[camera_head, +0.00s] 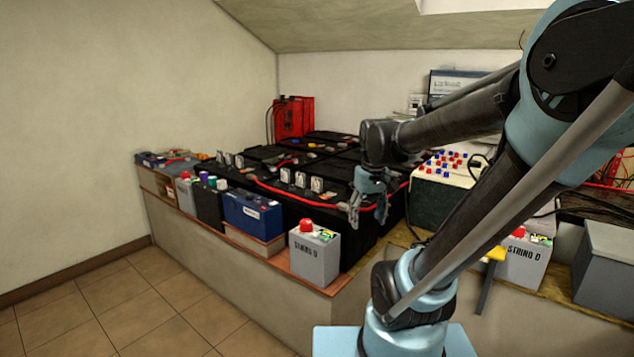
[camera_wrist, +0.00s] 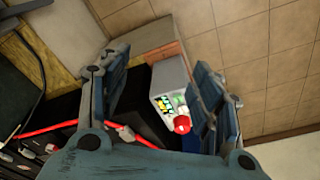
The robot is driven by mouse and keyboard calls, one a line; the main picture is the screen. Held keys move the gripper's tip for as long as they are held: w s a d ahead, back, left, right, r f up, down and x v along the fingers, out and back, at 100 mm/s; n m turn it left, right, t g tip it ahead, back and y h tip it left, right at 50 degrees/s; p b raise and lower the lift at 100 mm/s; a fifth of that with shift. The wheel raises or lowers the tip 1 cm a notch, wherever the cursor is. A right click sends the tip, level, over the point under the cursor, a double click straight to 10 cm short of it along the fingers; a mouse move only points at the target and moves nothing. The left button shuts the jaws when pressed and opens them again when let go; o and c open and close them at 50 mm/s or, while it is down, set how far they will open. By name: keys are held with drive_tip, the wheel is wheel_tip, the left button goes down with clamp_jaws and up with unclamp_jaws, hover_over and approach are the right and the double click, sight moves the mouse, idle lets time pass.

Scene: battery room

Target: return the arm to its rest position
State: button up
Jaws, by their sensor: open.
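My gripper (camera_head: 369,207) is open and empty at the end of my raised arm, in the middle of the head view. It hangs above the battery bench, just right of a grey box marked "STRING D" (camera_head: 314,257) with a red knob on top. In the wrist view my gripper (camera_wrist: 160,95) has its two blue fingers spread apart. The same grey box (camera_wrist: 163,86) shows between and beyond the fingers, with its red knob near the right finger. I cannot tell the exact gap between the fingers and the box.
Large black batteries (camera_head: 270,157) with red cables fill the bench. A blue battery (camera_head: 253,216) stands at its front edge. A second grey box (camera_head: 526,259) and a terminal panel (camera_head: 447,172) stand on the right. A red unit (camera_head: 293,117) is at the back. The tiled floor (camera_head: 150,312) is clear.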

drive_tip(key=s+d+f+m, duration=0.3)
drive_tip(key=s+d+f, duration=0.1)
drive_tip(key=s+f, duration=0.4)
drive_tip(key=s, duration=0.2)
drive_tip(key=shift+s+d+t, duration=0.3)
drive_tip(key=shift+s+t, duration=0.05)
drive_tip(key=shift+t, duration=0.05)
drive_tip(key=shift+w+f, duration=0.15)
drive_tip(key=shift+w, duration=0.3)
idle(0.6)
